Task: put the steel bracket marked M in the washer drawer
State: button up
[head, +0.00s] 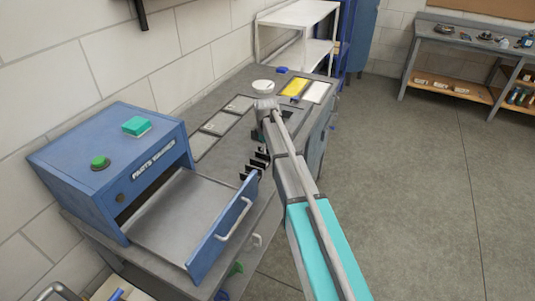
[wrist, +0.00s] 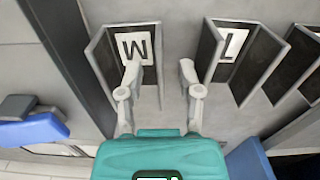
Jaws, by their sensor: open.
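In the wrist view my gripper (wrist: 160,72) is open and empty. A steel bracket (wrist: 99,62) has a white label whose letter looks like M or an upside-down W. My left finger is in front of that label, inside the bracket. My right finger is in the gap before the neighbouring bracket (wrist: 208,52), so the first bracket's right wall lies between them. Contact cannot be told. In the head view the washer drawer (head: 180,215) is pulled out and looks empty. It belongs to the blue parts washer (head: 110,165). My arm hides the gripper there.
Several brackets (head: 256,163) stand in a close row on the grey bench, right of the drawer front (head: 222,232). Flat grey trays (head: 218,122), a yellow tray (head: 295,87) and a white tray (head: 316,92) lie farther back. The floor at right is clear.

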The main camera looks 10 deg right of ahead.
jog(key=shift+f, duration=0.15)
dwell(0.5)
grip_shut()
